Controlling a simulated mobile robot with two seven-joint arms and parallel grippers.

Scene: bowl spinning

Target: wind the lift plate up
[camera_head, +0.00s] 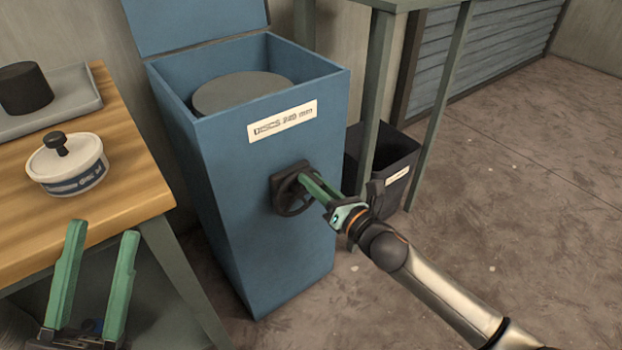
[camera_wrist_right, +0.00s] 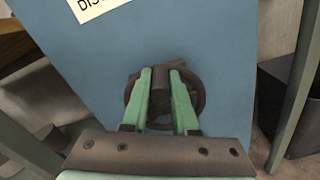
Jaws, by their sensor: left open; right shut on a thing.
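A tall blue cabinet (camera_head: 265,210) stands open at the top, its lid tilted back. Inside it a round grey lift plate (camera_head: 241,90) sits a little below the rim. A dark handwheel (camera_head: 290,207) is on the cabinet's front face, below a white label. My right gripper (camera_head: 306,180) is shut on the handwheel; in the right wrist view its green fingers (camera_wrist_right: 160,92) lie on either side of the wheel's central knob, with the wheel's rim showing around them. My left gripper (camera_head: 103,235) is open and empty at the lower left, in front of the wooden table.
The wooden table (camera_head: 125,150) at left holds a white tub (camera_head: 70,170) with a dark knob on its lid, and a grey tray (camera_head: 75,90) with a black cylinder (camera_head: 24,88). A dark bin (camera_head: 400,165) stands right of the cabinet, by green table legs. The floor at right is clear.

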